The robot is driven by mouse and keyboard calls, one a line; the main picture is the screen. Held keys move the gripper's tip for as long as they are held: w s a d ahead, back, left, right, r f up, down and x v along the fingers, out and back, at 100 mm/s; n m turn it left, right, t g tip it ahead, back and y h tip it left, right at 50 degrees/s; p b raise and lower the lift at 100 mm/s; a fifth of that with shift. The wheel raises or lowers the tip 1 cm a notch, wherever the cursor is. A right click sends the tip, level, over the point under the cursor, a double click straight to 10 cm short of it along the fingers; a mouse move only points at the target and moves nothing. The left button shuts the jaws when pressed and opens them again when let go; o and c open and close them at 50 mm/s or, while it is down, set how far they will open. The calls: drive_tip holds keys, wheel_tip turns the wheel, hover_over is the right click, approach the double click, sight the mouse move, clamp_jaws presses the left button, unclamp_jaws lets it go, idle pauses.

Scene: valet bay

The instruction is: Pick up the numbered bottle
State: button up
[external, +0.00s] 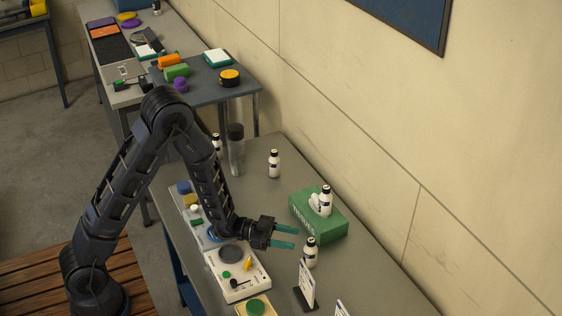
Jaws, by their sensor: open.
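Several small white bottles with black caps and dark labels stand on the grey table; any number is too small to read. One bottle (310,256) is upright at the front, just beyond and below my fingertips in the picture. Another bottle (326,203) shows at the green tissue box; I cannot tell if it is on the box or behind it. A third bottle (273,164) stands further back, and one more (216,143) is partly hidden by my arm. My gripper (295,237) is open, its two teal fingers apart and nothing between them.
The green tissue box (307,223) lies right of my gripper. A white device (237,273) with a round dark plate lies below it. Small sign stands (306,286) are at the front. A grey cylinder (236,155) stands further back. The table is bare around the third bottle.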

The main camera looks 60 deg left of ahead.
sight(311, 240)
drive_tip(key=shift+x, duration=3.75)
drive_tip(key=shift+w+a, duration=0.15)
drive_tip(key=shift+a, duration=0.05)
clamp_jaws()
